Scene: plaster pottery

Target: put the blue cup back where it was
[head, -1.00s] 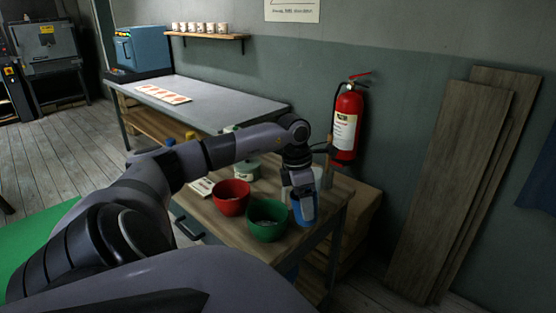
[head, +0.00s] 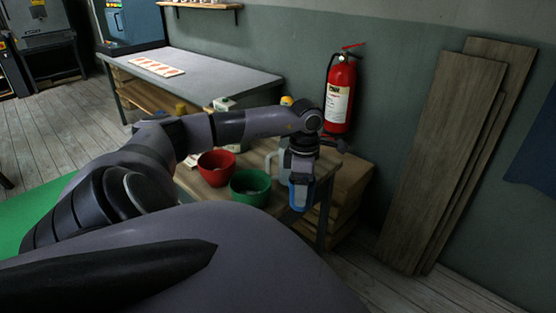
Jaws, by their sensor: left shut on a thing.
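The blue cup (head: 301,196) is at the near right edge of the small wooden table (head: 213,191). My left gripper (head: 301,180) points down from above and is shut on the cup's upper part, which the jaws partly hide. I cannot tell whether the cup's base touches the tabletop or hangs above or just off its edge. A green bowl (head: 250,188) stands just left of the cup, apart from it. A red bowl (head: 216,168) stands further left. My right gripper is not in view.
A pale jug (head: 271,162) is partly hidden behind my left arm. A fire extinguisher (head: 340,93) hangs on the wall behind the table. Wooden boards (head: 440,160) lean at right. A long grey table (head: 205,78) stands behind at left.

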